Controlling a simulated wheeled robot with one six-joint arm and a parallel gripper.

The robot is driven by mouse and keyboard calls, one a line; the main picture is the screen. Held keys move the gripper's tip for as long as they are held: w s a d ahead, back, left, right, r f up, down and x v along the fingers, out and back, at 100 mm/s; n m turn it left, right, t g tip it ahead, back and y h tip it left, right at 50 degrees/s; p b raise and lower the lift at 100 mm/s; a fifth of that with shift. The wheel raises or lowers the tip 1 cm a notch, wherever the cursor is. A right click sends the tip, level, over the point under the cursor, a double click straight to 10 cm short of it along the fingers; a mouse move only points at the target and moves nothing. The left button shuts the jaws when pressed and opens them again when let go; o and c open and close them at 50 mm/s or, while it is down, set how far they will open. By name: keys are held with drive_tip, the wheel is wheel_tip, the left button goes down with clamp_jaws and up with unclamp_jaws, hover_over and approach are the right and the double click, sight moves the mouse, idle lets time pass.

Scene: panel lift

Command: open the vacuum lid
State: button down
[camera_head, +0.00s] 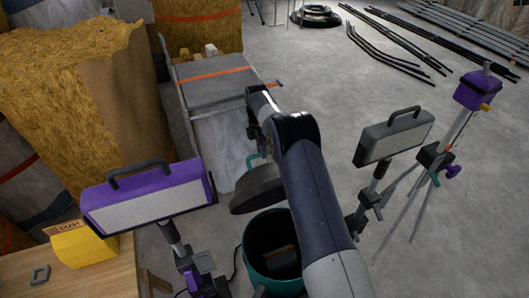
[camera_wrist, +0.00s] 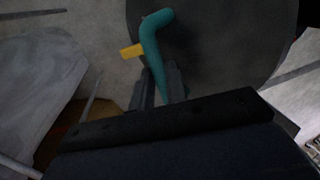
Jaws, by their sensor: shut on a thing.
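The vacuum is a round teal canister (camera_head: 272,278) low in the middle of the head view, its top open and dark inside. Its dark round lid (camera_head: 258,190) stands tilted up at the far side of the opening. A bent teal handle (camera_head: 252,160) shows on the lid. In the wrist view the lid (camera_wrist: 220,45) is a large dark disc with the teal handle (camera_wrist: 152,42) and a yellow tab (camera_wrist: 131,51) in front. My gripper (camera_wrist: 161,82) is shut on the handle. In the head view my arm hides part of the lid and canister.
A purple work light (camera_head: 150,195) stands left of the canister and a grey one (camera_head: 395,138) right. A wooden table (camera_head: 110,275) with a yellow box (camera_head: 82,245) is at lower left. A grey-topped bin (camera_head: 215,85) stands behind the lid.

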drive_tip(key=shift+w+a+f, duration=0.15)
drive_tip(key=shift+w+f, duration=0.15)
drive_tip(key=shift+f, duration=0.3)
drive_tip(key=c, duration=1.6)
unclamp_jaws()
drive_tip(key=shift+w, duration=0.15)
drive_tip(key=shift+o, duration=1)
drive_tip(key=shift+r, duration=0.25)
